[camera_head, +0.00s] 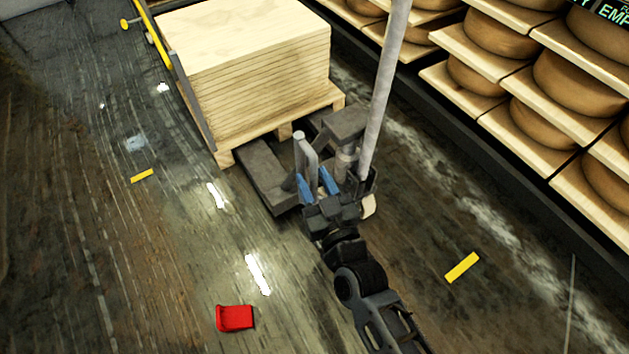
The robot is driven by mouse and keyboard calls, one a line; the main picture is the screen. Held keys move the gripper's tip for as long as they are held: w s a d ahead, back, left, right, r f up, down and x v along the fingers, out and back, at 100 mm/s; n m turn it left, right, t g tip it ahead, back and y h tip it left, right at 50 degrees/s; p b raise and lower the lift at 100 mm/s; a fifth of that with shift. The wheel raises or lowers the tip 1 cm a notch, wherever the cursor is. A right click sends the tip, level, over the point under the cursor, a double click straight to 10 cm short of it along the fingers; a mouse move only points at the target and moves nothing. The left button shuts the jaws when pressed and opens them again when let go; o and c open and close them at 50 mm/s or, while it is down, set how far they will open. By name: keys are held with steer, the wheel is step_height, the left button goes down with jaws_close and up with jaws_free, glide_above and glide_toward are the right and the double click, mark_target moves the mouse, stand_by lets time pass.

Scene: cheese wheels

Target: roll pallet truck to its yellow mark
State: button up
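The pallet truck (344,122) is dark grey, with a tall light-grey pole (384,90) rising from it to the top edge. Its low dark part (265,175) reaches under a wooden pallet (299,121) stacked with pale boards (262,70). My gripper (317,186) has blue fingertips set apart, at a short upright grey post (305,150) by the truck. The post appears between the fingertips, but whether they press on it is unclear. One yellow mark (462,267) lies on the floor at right, another yellow mark (142,176) at left.
Shelves of cheese wheels (573,84) line the right side. A red object (235,318) lies on the floor at lower left. A yellow and grey frame (160,40) stands left of the board stack. The wooden floor at left is mostly clear.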

steer(key=shift+w+a, duration=0.1)
steer(key=shift+w, duration=0.05)
steer(key=shift+c, duration=0.4)
jaws_close()
